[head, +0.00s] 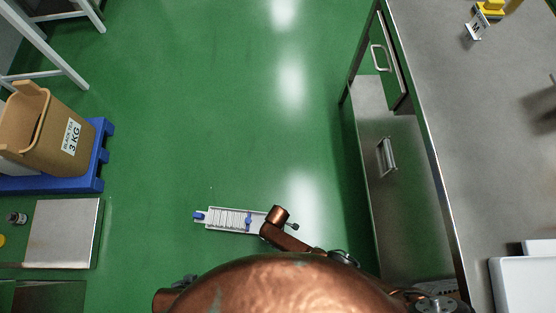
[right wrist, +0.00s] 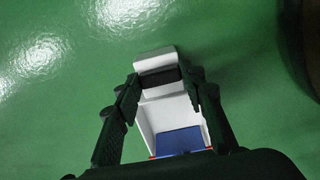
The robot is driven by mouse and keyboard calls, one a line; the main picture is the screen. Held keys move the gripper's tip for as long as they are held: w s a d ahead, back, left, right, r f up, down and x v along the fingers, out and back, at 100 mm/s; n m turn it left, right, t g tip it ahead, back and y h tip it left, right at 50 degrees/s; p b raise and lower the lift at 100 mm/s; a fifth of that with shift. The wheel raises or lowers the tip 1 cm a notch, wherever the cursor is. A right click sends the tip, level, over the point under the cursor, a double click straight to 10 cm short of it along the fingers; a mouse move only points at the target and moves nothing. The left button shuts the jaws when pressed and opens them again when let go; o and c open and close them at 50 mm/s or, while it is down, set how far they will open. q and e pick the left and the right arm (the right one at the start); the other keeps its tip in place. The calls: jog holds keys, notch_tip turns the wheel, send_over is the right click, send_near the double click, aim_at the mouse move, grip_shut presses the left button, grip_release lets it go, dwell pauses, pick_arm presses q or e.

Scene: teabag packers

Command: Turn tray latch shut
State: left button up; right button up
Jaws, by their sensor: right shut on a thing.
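A long pale tray (head: 222,224) with several narrow crosswise compartments shows low in the head view, above the green floor. A blue piece (head: 248,221) crosses it near its right part, and another blue piece (head: 199,216) sticks out at its left end. I cannot tell which piece is the latch, or its position. My copper arm covers the tray's right end. In the right wrist view, my right gripper (right wrist: 160,77) has its dark fingers on both sides of a white tray end (right wrist: 148,114), with a rounded white lip and a blue panel. My left gripper is not in view.
A steel bench (head: 460,150) with drawers stands on the right. A brown bin (head: 40,125) sits on a blue pallet (head: 95,170) at the left, with a steel plate (head: 62,233) below it. The green floor (head: 230,110) between them is clear.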

jog(key=o, duration=1.2)
jog(key=shift+c, duration=0.2)
notch_tip(320, 180, up, 12)
dwell(0.6)
